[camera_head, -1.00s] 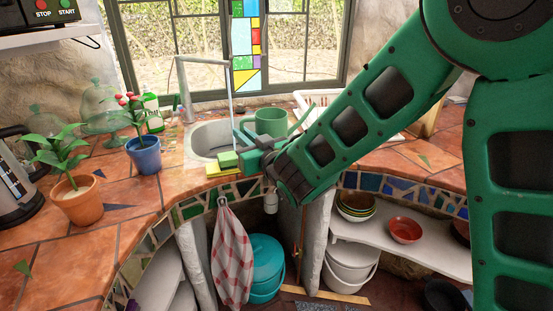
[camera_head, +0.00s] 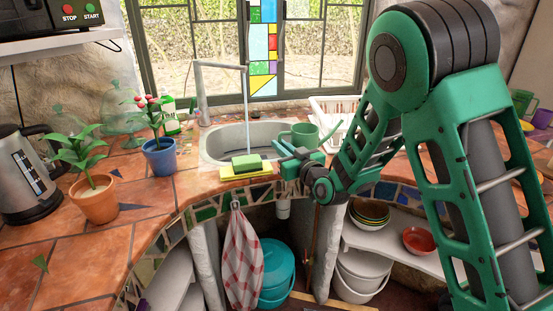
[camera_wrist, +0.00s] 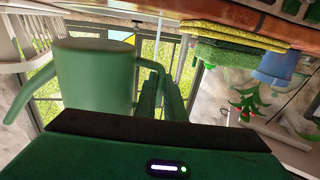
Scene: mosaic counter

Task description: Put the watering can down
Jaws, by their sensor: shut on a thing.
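The green watering can (camera_head: 303,133) is at the right side of the sink in the head view, its spout pointing right. My gripper (camera_head: 290,160) is just in front of it, shut on its handle. In the wrist view the can's body (camera_wrist: 95,75) fills the left half, with its spout at the left and the handle at the fingers (camera_wrist: 160,93).
The sink (camera_head: 225,143) has water running from the tap (camera_head: 199,85). A sponge (camera_head: 247,163) lies at its front edge. A white dish rack (camera_head: 335,108) stands behind right. Potted plants (camera_head: 97,200) (camera_head: 159,158) and a kettle (camera_head: 25,180) stand left. The front left tiles are clear.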

